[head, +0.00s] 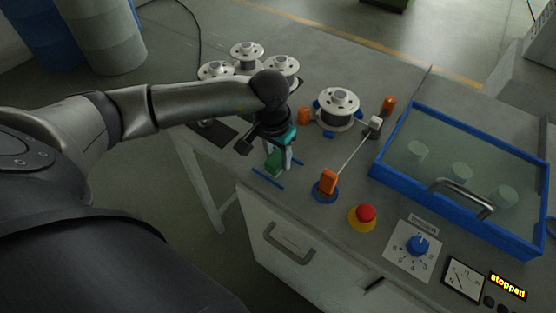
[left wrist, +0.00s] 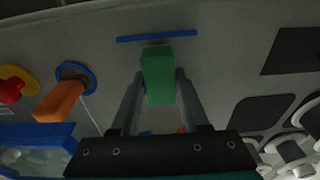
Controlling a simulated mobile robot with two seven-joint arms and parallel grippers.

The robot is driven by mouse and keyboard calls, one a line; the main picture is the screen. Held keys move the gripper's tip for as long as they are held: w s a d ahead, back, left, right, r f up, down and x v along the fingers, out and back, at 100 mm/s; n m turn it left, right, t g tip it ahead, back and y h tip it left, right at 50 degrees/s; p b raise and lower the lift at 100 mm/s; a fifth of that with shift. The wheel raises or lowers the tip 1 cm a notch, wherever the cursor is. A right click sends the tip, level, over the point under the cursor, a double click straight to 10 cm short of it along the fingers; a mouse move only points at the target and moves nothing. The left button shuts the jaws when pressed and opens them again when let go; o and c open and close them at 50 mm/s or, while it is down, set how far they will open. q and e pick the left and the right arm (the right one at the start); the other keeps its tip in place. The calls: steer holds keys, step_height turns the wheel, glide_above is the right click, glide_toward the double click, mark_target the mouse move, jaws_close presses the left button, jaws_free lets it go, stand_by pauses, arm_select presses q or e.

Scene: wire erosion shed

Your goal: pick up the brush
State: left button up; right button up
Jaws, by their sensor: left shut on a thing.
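A green block-like piece (head: 274,161), which I take for the brush, is at the table's near left part. It also shows in the left wrist view (left wrist: 158,75), between the two fingers. My left gripper (head: 279,163) points down and is shut on this green piece, with one finger on each side. Any bristles are hidden or too small to tell. I cannot tell whether the piece touches the table. A thin blue strip (left wrist: 158,35) lies on the table beside it. My right gripper is not in view.
An orange block on a blue disc (head: 327,184) and a red button on a yellow base (head: 364,214) stand to the right. White spools (head: 338,101) stand behind. A blue-framed tank (head: 380,165) with a handle fills the right side. The table's front edge is close.

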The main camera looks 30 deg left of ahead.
mark_target(278, 156)
arm_select(q)
jaws_close()
steer(key=shift+r, duration=0.1)
step_height(278, 156, up, 20)
stand_by(0.6)
steer(key=shift+o, duration=0.8)
jaws_free()
jaws_close()
